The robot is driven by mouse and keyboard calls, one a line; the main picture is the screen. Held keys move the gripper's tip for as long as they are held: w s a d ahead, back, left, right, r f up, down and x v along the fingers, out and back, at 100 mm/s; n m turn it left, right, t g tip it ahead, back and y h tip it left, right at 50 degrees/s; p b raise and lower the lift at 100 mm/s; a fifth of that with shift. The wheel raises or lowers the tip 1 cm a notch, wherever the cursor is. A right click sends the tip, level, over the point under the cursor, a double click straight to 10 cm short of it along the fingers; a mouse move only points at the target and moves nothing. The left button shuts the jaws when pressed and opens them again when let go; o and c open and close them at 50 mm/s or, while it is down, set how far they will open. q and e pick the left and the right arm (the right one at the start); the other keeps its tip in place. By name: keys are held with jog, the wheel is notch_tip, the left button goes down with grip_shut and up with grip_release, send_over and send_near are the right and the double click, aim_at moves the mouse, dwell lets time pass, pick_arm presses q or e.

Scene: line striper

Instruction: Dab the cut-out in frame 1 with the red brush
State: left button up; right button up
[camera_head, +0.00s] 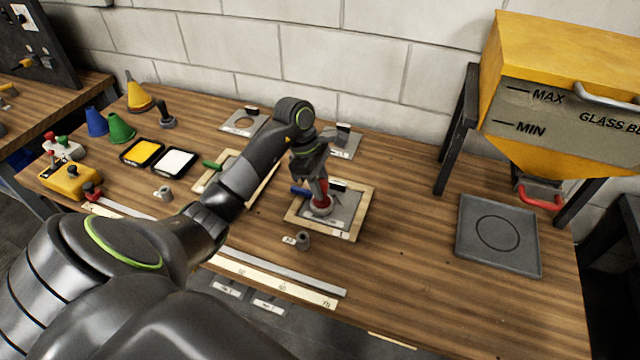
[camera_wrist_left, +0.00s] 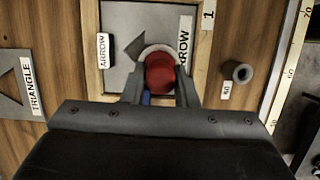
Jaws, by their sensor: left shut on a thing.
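Frame 1 (camera_head: 354,229) is a pale wooden frame on the bench around a grey stencil plate marked ARROW; its label shows in the left wrist view (camera_wrist_left: 208,15). The dark arrow cut-out (camera_wrist_left: 134,47) shows partly beside the brush; the rest is hidden under it. My left gripper (camera_head: 318,182) is shut on the red brush (camera_head: 321,205), which stands roughly upright over the plate inside the frame. In the left wrist view the round red brush top (camera_wrist_left: 161,76) sits between the fingers. I cannot tell whether the bristles touch the plate. My right gripper is out of view.
A second frame with a green handle (camera_head: 212,164) lies left, partly behind my arm. Yellow (camera_head: 142,151) and white (camera_head: 175,162) paint trays are left. A grey tray (camera_head: 468,250) lies right, near the yellow hopper (camera_head: 560,70).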

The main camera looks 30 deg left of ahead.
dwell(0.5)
pick_arm(q)
jog(key=shift+r+p, duration=0.8)
jog(key=shift+r, duration=1.4)
